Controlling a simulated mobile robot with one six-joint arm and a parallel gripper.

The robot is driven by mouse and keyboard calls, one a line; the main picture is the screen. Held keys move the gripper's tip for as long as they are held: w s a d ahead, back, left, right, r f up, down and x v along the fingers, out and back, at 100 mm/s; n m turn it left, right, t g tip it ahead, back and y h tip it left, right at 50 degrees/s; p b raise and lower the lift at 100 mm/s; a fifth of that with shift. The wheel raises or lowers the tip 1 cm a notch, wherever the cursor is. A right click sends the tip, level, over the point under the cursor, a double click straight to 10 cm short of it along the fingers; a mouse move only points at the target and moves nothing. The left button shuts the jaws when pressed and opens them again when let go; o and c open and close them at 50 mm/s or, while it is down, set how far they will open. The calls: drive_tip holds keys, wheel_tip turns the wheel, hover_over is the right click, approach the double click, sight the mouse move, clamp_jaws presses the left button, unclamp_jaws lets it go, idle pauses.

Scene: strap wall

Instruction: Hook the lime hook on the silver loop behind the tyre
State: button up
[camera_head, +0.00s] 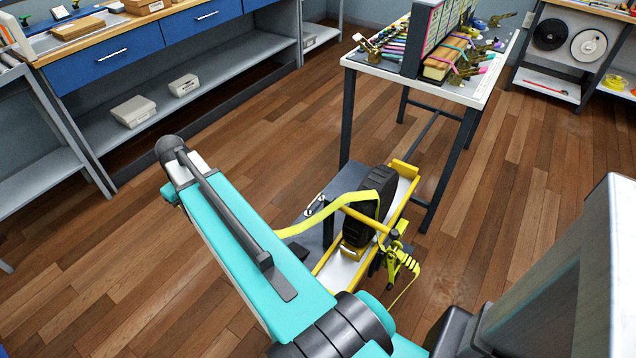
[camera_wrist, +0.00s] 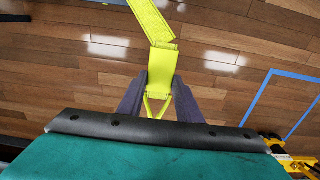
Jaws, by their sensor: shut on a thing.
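In the wrist view my gripper (camera_wrist: 161,84) is shut on the lime hook (camera_wrist: 162,62), a flat plate with a bent wire end between the dark fingers. A lime strap (camera_wrist: 150,18) runs up from it out of frame. In the head view my teal arm hides the gripper and the hook. The lime strap (camera_head: 322,216) runs from behind the arm over the black tyre (camera_head: 372,205) to a lime ratchet (camera_head: 401,258). The tyre stands upright in a yellow-edged rack (camera_head: 405,172). A small silver piece (camera_head: 315,205) lies left of the tyre; I cannot tell if it is the loop.
A table (camera_head: 470,90) with a tool board, straps and small tools stands behind the tyre. A blue-drawer workbench (camera_head: 110,62) lines the left. Bare wood floor lies between. A blue outline (camera_wrist: 268,105) shows on the floor in the wrist view.

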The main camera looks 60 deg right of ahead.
drive_tip(key=s+d+f, duration=0.3)
drive_tip(key=s+d, duration=0.4)
drive_tip(key=d, duration=0.6)
drive_tip(key=s+d+f, duration=0.4)
drive_tip(key=s+d, duration=0.3)
drive_tip(key=d, duration=0.7)
drive_tip(key=s+d+f+b, duration=0.1)
drive_tip(key=s+d+f, duration=0.3)
drive_tip(key=d, duration=1)
drive_tip(key=s, duration=0.3)
drive_tip(key=shift+f, duration=0.35)
drive_tip(key=shift+w+f+b, duration=0.1)
drive_tip(key=shift+f+b, duration=2.45)
drive_tip(key=shift+f, duration=1.2)
drive_tip(key=shift+f+b, duration=0.6)
drive_tip(key=shift+f, duration=1.4)
drive_tip(key=shift+s+f, duration=0.2)
drive_tip(key=shift+s, duration=1.5)
